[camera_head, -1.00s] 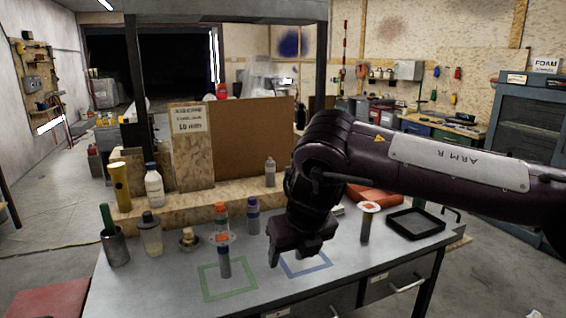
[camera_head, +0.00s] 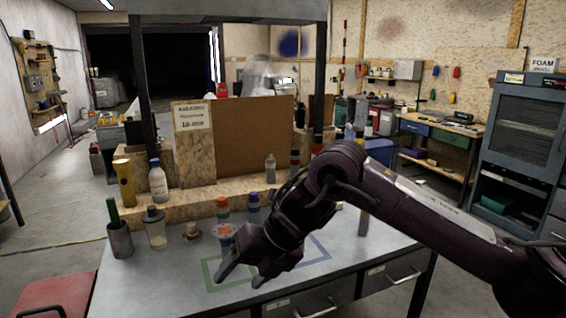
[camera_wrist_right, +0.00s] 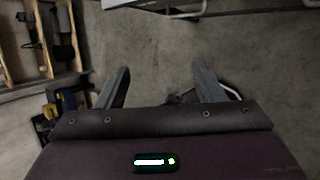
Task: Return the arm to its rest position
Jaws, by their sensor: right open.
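My right arm (camera_head: 400,205), dark maroon, reaches in from the right over the grey workbench (camera_head: 140,285). My right gripper (camera_head: 243,278) is open and empty, its fingers apart and pointing down to the left near the bench's front edge. It overlaps the front of the green square outline (camera_head: 210,275). In the right wrist view, the open fingers (camera_wrist_right: 161,82) have only concrete floor between them. My left gripper is not in view.
Behind the gripper stand an orange-capped bottle (camera_head: 223,210), a purple-capped bottle (camera_head: 253,208) and a clear jar (camera_head: 155,228). A blue square outline (camera_head: 322,248) lies to the right. A grey cup (camera_head: 119,240) stands at left.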

